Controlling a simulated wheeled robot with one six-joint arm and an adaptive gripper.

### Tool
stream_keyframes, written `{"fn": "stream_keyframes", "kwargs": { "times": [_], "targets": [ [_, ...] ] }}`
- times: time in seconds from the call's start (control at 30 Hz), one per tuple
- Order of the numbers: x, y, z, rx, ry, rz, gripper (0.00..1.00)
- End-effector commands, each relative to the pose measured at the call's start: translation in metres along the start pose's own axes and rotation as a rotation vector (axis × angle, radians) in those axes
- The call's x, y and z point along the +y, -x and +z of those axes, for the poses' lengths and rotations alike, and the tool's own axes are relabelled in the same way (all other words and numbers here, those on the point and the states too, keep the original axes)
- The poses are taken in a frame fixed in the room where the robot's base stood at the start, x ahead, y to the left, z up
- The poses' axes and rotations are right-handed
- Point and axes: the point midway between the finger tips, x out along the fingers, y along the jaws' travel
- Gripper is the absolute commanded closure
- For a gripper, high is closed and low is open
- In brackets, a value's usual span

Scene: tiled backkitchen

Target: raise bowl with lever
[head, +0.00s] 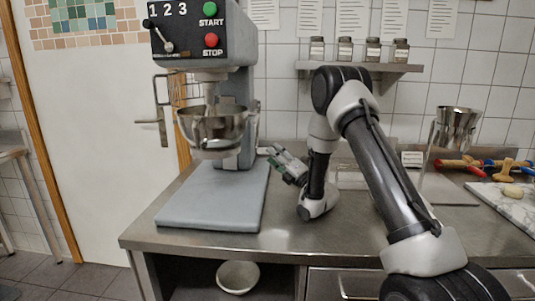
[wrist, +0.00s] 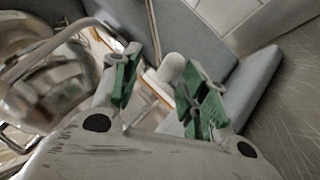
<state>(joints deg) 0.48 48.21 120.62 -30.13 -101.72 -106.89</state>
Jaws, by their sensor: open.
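The steel bowl (head: 213,132) hangs in the grey mixer (head: 232,85), above the mixer's base plate. It also shows blurred at the left of the wrist view (wrist: 45,92). My gripper (head: 277,160) is open, beside the right side of the mixer column. In the wrist view its green-padded fingers (wrist: 157,82) are spread apart. A pale rounded knob (wrist: 171,67), which looks like the lever's end, shows between and beyond the fingertips. I cannot tell whether a finger touches it. In the head view the lever is hardly visible near the fingertips.
The mixer's base plate (head: 212,195) stands on the steel counter (head: 300,236). A steel funnel-like vessel (head: 456,127) and a board (head: 508,203) are at the right. A white bowl (head: 238,276) sits below the counter. A shelf with jars (head: 358,67) hangs behind my arm.

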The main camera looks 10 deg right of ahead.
Motion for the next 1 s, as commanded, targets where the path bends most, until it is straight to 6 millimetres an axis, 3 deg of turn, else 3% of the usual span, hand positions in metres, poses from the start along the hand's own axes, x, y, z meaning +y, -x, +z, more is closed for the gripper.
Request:
{"fn": "stream_keyframes", "kwargs": {
  "times": [0.1,0.3,0.47,0.73,0.9,1.0],
  "targets": [
    [0.01,0.028,0.005,-0.002,-0.001,-0.003,0.56],
    [0.022,0.06,0.01,-0.001,0.0,-0.001,0.56],
    [0.026,0.07,0.011,0.0,0.0,0.0,0.56],
    [0.026,0.071,0.011,0.001,0.0,0.001,0.56],
    [0.028,0.068,0.006,0.008,-0.003,0.006,0.87],
    [0.035,0.062,0.001,0.02,-0.002,0.019,1.0]
  ]
}}
